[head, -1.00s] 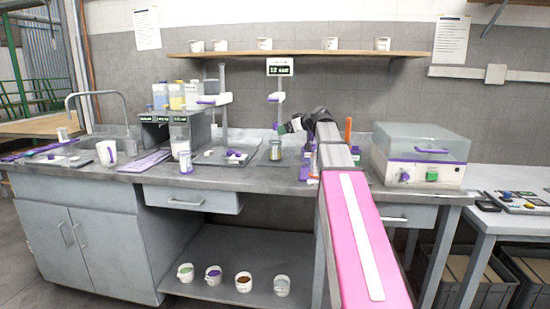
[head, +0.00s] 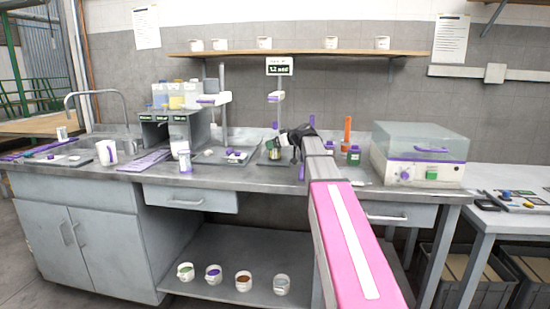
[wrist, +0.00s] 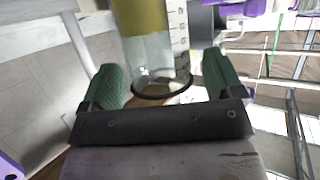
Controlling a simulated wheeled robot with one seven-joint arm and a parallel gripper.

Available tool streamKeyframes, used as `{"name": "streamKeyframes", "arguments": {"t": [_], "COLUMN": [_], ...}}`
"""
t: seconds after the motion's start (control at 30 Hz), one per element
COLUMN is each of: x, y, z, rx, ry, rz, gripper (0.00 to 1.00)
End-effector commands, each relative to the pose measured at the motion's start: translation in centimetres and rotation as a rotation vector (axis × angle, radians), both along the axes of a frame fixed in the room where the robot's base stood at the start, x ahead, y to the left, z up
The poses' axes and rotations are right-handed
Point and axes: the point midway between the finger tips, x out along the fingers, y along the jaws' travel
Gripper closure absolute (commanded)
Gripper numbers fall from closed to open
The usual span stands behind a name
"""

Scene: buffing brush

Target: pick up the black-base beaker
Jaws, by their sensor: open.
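My gripper is open, and nothing is clamped. In the head view the beaker (head: 274,154) is small on the counter at the centre, partly hidden by my gripper (head: 279,143) and its dark wrist. Whether the fingers touch it cannot be told.
The counter (head: 240,176) also holds a stand (head: 222,110) on the left and a clear-lidded machine (head: 420,155) on the right. A shelf (head: 300,54) runs above.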

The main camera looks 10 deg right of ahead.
Motion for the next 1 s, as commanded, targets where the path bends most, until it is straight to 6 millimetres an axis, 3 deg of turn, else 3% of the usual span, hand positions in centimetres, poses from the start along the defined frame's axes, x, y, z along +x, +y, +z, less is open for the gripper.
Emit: {"name": "streamKeyframes", "arguments": {"t": [0.27, 0.3, 0.5, 0.83, 1.0], "x": [0.5, 0.5, 0.5, 0.5, 0.5], "y": [0.4, 0.4, 0.4, 0.4, 0.4], "z": [-0.3, -0.3, -0.3, 0.0, 1.1], "rx": [0.0, 0.0, 0.0, 0.0, 0.001], "ry": [0.0, 0.0, 0.0, -0.001, -0.002], "rz": [-0.001, -0.001, -0.001, -0.001, -0.001], "gripper": [0.14, 0.2, 0.81, 0.81, 0.81]}}
